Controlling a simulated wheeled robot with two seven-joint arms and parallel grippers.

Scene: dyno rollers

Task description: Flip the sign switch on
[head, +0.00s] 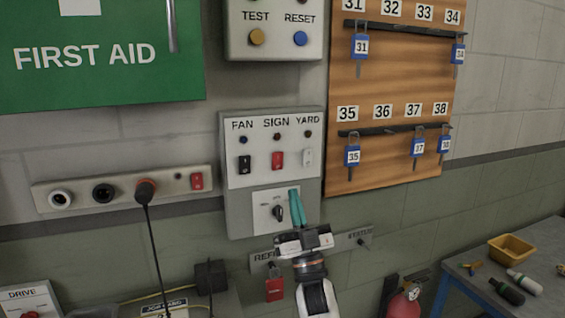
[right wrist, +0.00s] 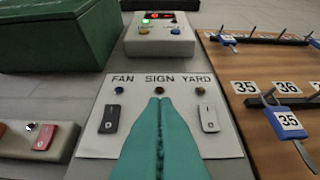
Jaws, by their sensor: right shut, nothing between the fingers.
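The white switch panel (head: 235,175) on the wall is labelled FAN, SIGN and YARD. The red sign switch (head: 277,161) is in the middle, between the black fan switch (head: 244,164) and the pale yard switch (head: 308,156). The sign lamp (head: 279,135) above it looks dark. My right gripper (head: 295,192) has teal fingers, shut and empty, pointing up below the sign switch in the head view. In the right wrist view the fingertips (right wrist: 160,101) lie just under the sign lamp (right wrist: 160,91) and hide the sign switch. I cannot tell whether they touch it. My left gripper is not in view.
A rotary knob (head: 278,212) sits below the switches, close to my right fingers. A TEST/RESET box (head: 275,15) is above. A wooden key board (head: 395,90) is to the right, and a socket strip (head: 125,188) with a hanging cable is to the left.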

